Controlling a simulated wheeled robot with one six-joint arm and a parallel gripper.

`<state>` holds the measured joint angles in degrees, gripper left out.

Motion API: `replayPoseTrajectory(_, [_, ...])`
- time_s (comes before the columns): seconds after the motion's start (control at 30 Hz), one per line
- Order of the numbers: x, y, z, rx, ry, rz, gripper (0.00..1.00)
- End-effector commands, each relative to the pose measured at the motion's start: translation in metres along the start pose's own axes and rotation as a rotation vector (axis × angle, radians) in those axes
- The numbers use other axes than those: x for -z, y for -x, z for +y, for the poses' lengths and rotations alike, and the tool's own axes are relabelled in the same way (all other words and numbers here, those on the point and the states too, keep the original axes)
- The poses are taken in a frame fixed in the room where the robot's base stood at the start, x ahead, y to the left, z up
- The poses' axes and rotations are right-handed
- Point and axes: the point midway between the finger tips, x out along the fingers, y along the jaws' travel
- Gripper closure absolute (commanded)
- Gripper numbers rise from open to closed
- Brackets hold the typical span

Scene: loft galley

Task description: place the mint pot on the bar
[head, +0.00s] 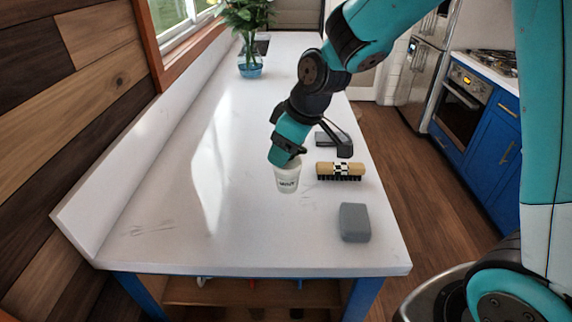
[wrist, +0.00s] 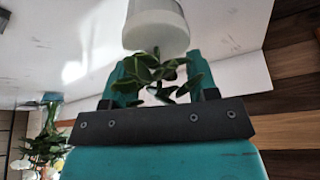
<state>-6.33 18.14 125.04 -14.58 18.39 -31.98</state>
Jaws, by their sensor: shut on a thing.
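The pot looks about upright. I cannot tell whether its base touches the bar top or hangs just above it.
A wooden brush with dark bristles (head: 339,172) lies just right of the pot. A grey block (head: 354,222) is nearer the front right edge. A dark grey object (head: 333,138) lies behind the brush. A vase of flowers (head: 250,67) stands far back. The bar's left and front are clear.

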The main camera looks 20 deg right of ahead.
Motion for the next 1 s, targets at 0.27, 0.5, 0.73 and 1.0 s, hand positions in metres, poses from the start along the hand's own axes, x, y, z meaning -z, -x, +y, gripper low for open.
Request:
replayPoseTrajectory(0.27, [-0.013,-0.028,0.001,0.000,-0.003,-0.001,0.77])
replayPoseTrajectory(0.5, [-0.024,-0.055,0.001,-0.001,-0.003,-0.001,0.77])
replayPoseTrajectory(0.73, [-0.025,-0.056,0.002,-0.003,-0.002,0.001,0.77])
replayPoseTrajectory(1.0, [-0.026,-0.058,0.002,-0.002,-0.003,0.000,0.21])
